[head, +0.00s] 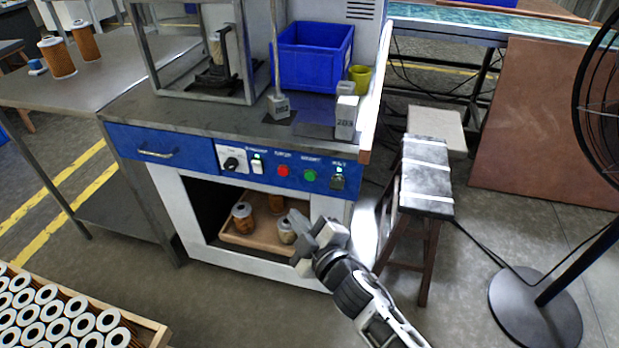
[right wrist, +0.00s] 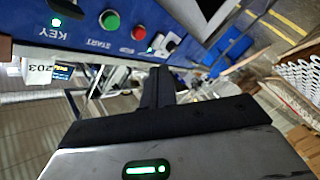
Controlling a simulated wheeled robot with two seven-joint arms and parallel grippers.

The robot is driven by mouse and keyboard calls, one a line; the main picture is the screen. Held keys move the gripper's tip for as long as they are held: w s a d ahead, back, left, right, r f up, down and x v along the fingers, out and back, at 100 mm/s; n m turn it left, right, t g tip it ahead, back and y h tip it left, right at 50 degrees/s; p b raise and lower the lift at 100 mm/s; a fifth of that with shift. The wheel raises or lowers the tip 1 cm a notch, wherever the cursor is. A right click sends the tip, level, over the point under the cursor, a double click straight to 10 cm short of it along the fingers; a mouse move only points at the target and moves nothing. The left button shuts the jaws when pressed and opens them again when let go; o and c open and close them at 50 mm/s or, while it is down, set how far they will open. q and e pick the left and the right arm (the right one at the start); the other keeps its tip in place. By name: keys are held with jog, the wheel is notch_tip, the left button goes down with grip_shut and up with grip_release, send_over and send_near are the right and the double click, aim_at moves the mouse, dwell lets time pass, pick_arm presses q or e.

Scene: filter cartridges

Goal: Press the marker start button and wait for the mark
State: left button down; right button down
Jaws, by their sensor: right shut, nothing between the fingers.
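The green start button (head: 309,176) is on the blue front panel of the marker bench, to the right of a red button (head: 283,170). In the right wrist view the green button (right wrist: 109,19) shows near the top, with the word START beside it and the red button (right wrist: 138,33) next to it. My right gripper (head: 312,238) is shut and empty, below the panel and in front of the open shelf, apart from the button. Its closed fingers (right wrist: 157,85) also show in the right wrist view. My left gripper is not in view.
The panel also holds a key switch (head: 338,182) and a black knob (head: 232,163). A wooden tray (head: 250,240) with several cartridges is in the shelf below. A blue bin (head: 313,55) stands on the bench top. A stool (head: 427,175) stands close on the right.

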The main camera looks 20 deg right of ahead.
aim_at(311, 188)
jog(key=w+d, duration=0.1)
jog(key=w, duration=0.1)
jog(key=w+d, duration=0.2)
jog(key=w, duration=0.1)
jog(key=w+d, duration=0.2)
jog(key=shift+w, duration=0.15)
dwell(0.4)
dwell(1.6)
jog(key=shift+w, duration=0.1)
jog(key=shift+w+d, duration=0.2)
jog(key=shift+w, duration=0.05)
